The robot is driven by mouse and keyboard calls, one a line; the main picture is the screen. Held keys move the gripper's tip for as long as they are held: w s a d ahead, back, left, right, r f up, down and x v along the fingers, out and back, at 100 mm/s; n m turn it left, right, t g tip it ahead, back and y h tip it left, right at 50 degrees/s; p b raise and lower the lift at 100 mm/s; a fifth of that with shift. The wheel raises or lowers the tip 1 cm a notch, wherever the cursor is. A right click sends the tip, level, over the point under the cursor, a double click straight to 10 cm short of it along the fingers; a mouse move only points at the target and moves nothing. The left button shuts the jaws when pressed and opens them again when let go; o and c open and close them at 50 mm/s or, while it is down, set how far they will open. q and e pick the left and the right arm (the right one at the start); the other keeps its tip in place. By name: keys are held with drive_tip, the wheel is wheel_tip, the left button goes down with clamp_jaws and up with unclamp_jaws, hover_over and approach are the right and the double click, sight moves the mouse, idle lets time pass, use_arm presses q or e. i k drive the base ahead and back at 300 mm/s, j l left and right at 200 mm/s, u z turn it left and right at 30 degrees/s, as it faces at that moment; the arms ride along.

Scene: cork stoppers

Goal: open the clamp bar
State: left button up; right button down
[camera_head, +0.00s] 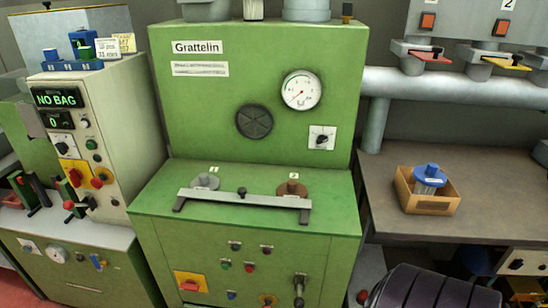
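The clamp bar (260,199) is a light grey bar lying across the front of the green machine's top (160,191). It has a bent foot at each end and a small dark knob (242,191) near its middle. Behind it sit a grey round piece (206,181) by label 1 and a brown round piece (291,187) by label 2. The bar looks lowered in front of both; whether it touches them cannot be told. Neither of my grippers is in view.
The green back panel carries a gauge (301,90) and a switch (321,137). Buttons and a lever (299,290) are on the front. A counter machine (105,128) stands left. On the right table (488,188) is an open box (430,204) holding a blue-topped item.

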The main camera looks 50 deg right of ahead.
sight(241, 196)
drive_tip(key=z, duration=1.3)
